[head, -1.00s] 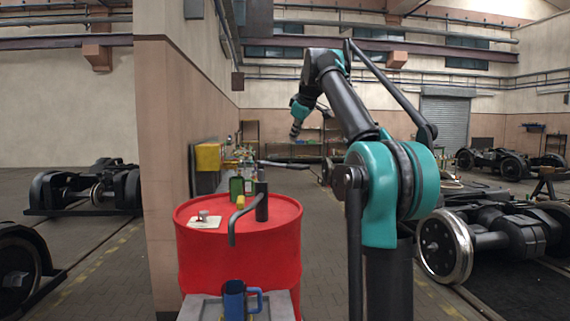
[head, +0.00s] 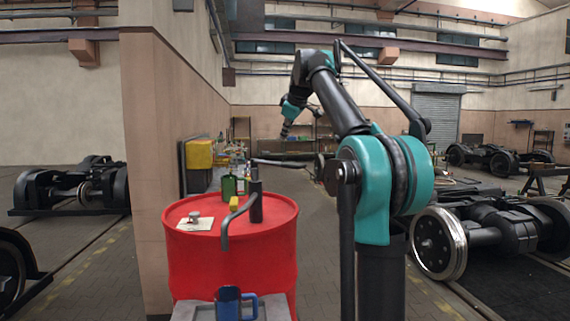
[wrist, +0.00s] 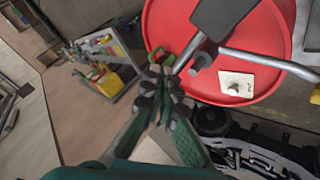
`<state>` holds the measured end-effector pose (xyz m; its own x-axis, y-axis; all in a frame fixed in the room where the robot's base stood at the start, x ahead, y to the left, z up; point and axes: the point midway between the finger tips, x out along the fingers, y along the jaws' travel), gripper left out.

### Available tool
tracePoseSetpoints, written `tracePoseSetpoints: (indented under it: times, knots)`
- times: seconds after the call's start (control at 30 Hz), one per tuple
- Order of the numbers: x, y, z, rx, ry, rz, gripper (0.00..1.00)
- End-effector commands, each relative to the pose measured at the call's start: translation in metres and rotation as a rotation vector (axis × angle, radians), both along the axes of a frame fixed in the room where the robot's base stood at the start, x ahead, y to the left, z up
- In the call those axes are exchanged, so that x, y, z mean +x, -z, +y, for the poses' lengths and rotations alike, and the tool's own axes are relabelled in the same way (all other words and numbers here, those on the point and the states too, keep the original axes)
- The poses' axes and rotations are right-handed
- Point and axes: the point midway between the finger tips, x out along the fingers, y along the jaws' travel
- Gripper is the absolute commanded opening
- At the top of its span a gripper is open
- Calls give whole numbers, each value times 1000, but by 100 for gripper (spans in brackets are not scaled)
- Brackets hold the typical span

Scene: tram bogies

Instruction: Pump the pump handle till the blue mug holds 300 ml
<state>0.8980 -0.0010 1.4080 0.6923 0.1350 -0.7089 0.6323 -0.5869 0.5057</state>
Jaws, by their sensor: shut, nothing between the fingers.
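The blue mug (head: 228,305) stands upright on a grey stand (head: 185,310) in front of the red drum (head: 230,265), with its handle to the right. Its contents cannot be seen. A black pump body (head: 256,208) rises from the drum top, and its grey curved spout (head: 225,232) hangs down above the mug. The dark pump handle (head: 285,163) reaches right from the pump's top. My gripper (head: 284,136) is shut and empty, above the handle in the picture and apart from it. In the wrist view, my gripper (wrist: 162,66) shows beside the red drum top, near the dark pump parts.
A wall (head: 145,170) stands close left of the drum. A wheeled bogie (head: 440,243) stands right of my arm. Floor is open behind.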

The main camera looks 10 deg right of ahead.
Motion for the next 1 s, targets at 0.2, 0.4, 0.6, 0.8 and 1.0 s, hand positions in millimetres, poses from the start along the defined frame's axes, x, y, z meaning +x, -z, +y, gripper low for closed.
tracePoseSetpoints:
  times: [0.2,0.4,0.6,0.8,1.0]
  knots:
    - [-1,30,-1,0,0,0,0]
    - [-1,52,-1,0,0,0,0]
    - [-1,63,-1,0,0,0,0]
    - [-1,65,-1,0,0,0,0]
    - [-1,65,-1,0,0,0,0]
